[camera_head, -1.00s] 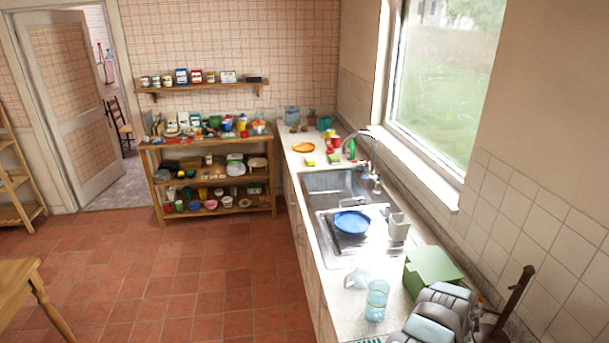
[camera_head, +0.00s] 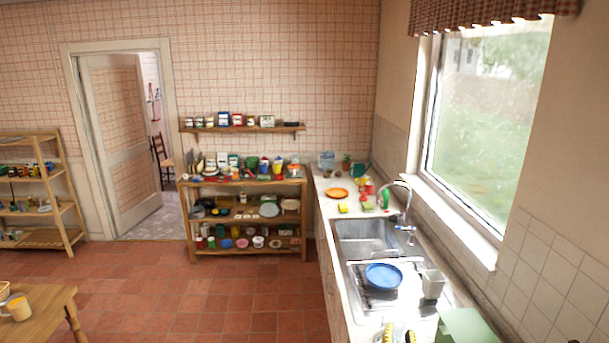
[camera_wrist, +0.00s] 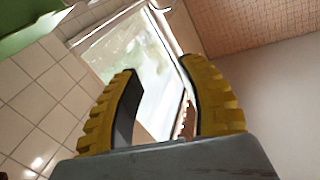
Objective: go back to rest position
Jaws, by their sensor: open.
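My gripper (camera_wrist: 157,68) shows in the wrist view with two ridged yellow fingers spread apart and nothing between them. It points toward the window (camera_wrist: 150,50) and the tiled wall. In the head view, yellow and black fingertips of my gripper (camera_head: 397,335) show at the bottom edge, over the counter by the drying rack. The rest of my arm is hidden below the picture.
A wooden table (camera_head: 50,305) with a mug (camera_head: 17,307) is at left. The tiled floor (camera_head: 230,300) between is clear.

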